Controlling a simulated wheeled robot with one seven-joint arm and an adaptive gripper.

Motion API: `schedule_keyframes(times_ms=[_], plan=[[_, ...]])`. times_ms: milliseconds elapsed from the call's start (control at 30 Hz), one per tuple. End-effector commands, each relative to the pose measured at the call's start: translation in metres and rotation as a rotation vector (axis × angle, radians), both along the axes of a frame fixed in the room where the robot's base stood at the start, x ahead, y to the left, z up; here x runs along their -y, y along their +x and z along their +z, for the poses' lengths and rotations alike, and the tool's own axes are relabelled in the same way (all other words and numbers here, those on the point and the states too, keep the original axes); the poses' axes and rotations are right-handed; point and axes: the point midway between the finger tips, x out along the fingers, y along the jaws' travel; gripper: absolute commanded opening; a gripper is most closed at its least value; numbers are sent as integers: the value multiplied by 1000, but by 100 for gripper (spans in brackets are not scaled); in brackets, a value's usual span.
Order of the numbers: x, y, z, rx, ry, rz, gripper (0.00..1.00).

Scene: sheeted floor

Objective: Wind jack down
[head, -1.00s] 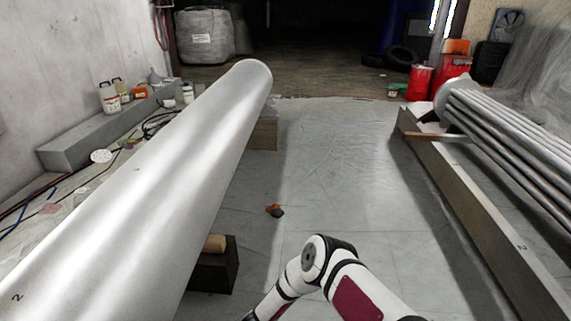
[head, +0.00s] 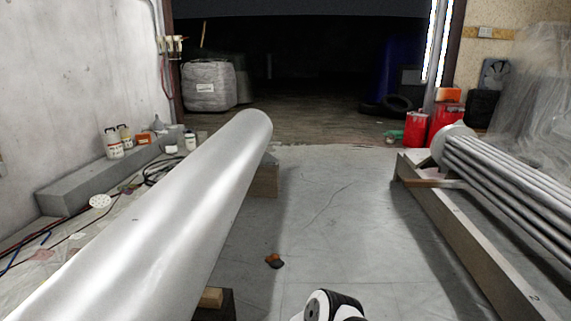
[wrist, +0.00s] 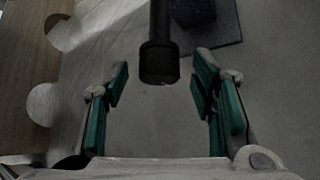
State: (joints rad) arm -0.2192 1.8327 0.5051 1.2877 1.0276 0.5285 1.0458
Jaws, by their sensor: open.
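In the wrist view a dark rod with a thicker blunt end (wrist: 159,62) points down between the fingers of my gripper (wrist: 161,74). It looks like the jack's handle, but I cannot be sure. My gripper is open, with green-padded fingers standing apart on either side of the rod end; a gap shows on both sides. A dark round part on a dark square plate (wrist: 228,22) lies beyond, at the top right; it may be the jack's body and base. In the head view I cannot make out the jack, and my gripper is out of sight.
A large silver pipe (head: 165,225) runs along the left, with a wooden block (head: 265,181) under its far end. Bundled pipes (head: 500,175) lie on a beam (head: 465,245) at right. A small orange-brown object (head: 274,261) lies on the otherwise clear floor (head: 330,220) between.

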Motion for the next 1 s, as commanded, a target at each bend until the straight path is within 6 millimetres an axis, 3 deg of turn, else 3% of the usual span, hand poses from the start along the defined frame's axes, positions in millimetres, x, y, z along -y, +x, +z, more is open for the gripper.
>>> schedule_keyframes(times_ms=[700, 1000], plan=[[50, 22, 38, 1, 0, 0, 52], [55, 24, 41, 1, 0, 1, 52]])
